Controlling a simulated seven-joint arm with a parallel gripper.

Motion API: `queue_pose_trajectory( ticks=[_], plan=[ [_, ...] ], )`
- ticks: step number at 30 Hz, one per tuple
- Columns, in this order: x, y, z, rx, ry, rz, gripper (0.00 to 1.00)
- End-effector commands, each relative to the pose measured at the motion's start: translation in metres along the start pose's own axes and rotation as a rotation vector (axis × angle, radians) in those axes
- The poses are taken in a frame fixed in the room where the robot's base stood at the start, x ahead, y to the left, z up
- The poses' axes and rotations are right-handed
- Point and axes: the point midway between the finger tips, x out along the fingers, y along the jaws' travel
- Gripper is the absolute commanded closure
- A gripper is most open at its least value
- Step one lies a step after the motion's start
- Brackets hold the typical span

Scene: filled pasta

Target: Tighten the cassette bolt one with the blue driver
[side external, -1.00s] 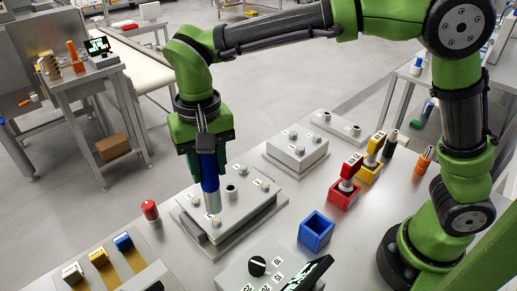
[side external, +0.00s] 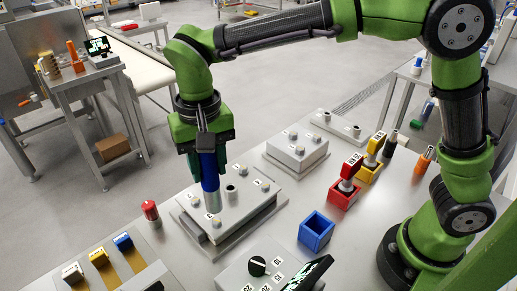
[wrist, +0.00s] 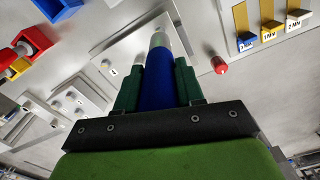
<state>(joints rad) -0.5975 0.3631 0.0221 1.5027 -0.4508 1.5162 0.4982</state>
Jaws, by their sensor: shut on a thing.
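My gripper (side external: 207,158) is shut on the blue driver (side external: 209,173), which points down with its silver socket end lowest. In the wrist view the blue driver (wrist: 159,78) stands between the green fingers, its tip over the plate. The cassette plate (side external: 235,213) is a grey block with bolts near its corners. A front bolt (side external: 216,222) sits just below the driver tip in the side view; I cannot tell whether they touch. A left bolt (side external: 196,203) and a right bolt (side external: 265,186) stand clear. The bolt numbers are too small to read surely.
An empty blue holder (side external: 316,232) stands right of the plate. A second grey block (side external: 296,152) lies behind. A red-capped piece (side external: 150,211) stands left. A dial box (side external: 257,267) is in front.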

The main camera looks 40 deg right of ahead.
Motion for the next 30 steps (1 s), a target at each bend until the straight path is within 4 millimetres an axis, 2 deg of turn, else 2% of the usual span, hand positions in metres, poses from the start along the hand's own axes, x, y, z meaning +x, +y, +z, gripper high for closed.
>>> queue_pose_trajectory(
  ticks=[5,10,15,19,30],
  plan=[
    [-0.002,0.022,-0.031,0.084,0.005,-0.003,1.0],
    [-0.009,0.066,-0.082,0.151,0.011,-0.005,1.0],
    [-0.018,0.105,-0.115,0.13,0.011,-0.004,1.0],
    [-0.024,0.118,-0.124,0.066,0.008,-0.003,1.0],
    [-0.025,0.117,-0.122,-0.005,0.003,-0.001,1.0]
  ],
)
